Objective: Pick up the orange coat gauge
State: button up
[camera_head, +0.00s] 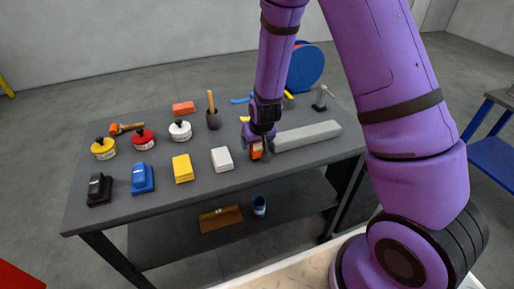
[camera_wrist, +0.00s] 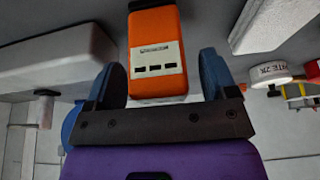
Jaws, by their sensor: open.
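The orange coat gauge (camera_wrist: 157,55) is an orange block with a white label bearing several dark marks. In the wrist view it sits at the top centre, between the two blue-grey fingers of my gripper (camera_wrist: 163,80). The fingers stand apart, with a gap visible on each side of the gauge. In the head view the gauge (camera_head: 256,150) shows on the grey table (camera_head: 210,163), partly covered by my gripper (camera_head: 262,146), which comes down on it from above. The gauge's far end is cut off in the wrist view.
A long grey bar (camera_head: 307,135) lies just right of the gauge. A white block (camera_head: 222,159) stands to its left, then a yellow block (camera_head: 182,168).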

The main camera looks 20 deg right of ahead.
jog(key=shift+w+f, duration=0.1)
jog(key=shift+f, duration=0.1)
jog(key=shift+c, duration=0.4)
jog(key=c, duration=1)
jog(key=shift+r, duration=0.1)
